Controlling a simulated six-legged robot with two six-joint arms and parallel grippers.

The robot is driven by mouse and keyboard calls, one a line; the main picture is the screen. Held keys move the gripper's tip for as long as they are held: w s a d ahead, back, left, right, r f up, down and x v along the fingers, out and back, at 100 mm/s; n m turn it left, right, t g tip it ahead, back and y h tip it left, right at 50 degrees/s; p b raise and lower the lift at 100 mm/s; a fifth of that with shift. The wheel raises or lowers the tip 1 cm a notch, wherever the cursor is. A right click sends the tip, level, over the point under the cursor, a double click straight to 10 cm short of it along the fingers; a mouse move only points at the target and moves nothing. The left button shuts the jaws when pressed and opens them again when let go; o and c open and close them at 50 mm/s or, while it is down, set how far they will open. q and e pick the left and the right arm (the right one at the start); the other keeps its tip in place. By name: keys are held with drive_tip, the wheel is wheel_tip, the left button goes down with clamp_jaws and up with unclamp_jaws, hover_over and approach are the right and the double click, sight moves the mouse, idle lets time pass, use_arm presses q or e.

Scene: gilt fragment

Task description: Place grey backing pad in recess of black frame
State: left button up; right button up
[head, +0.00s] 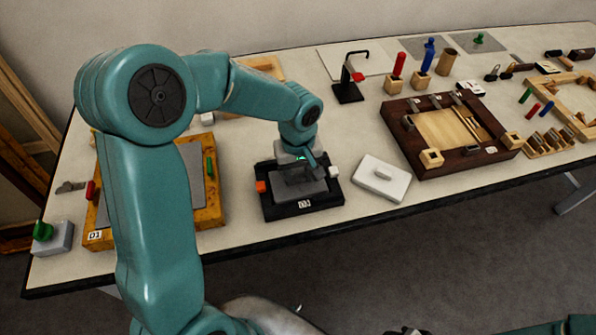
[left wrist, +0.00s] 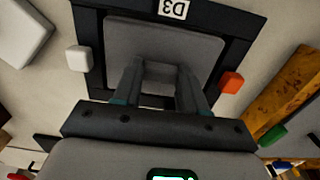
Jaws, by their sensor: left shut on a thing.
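The black frame (head: 272,212), labelled D3, lies flat near the table's front edge. It carries an orange block on its left and a white block on its right. The grey backing pad (head: 312,188) is within the frame's outline. My left gripper (head: 300,176) points down over the frame and is shut on the pad. In the left wrist view the gripper (left wrist: 160,75) is at the near part of the pad (left wrist: 165,42), inside the black frame (left wrist: 88,25). I cannot tell whether the pad rests in the recess or sits just above it.
A yellow D1 frame (head: 208,215) stands to the left, partly behind my arm. A dark wooden tray (head: 480,150) is farther right. Narrow bare table surrounds the frame.

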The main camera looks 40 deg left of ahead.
sight(298, 177)
use_arm(q)
drive_tip(key=shift+s, duration=0.1)
drive_tip(key=shift+d+f, duration=0.1)
drive_tip(key=o, duration=1)
drive_tip(key=shift+o, duration=0.2)
drive_tip(key=shift+r, duration=0.35)
wheel_tip(298, 177, up, 12)
drive_tip(key=shift+f, duration=0.15)
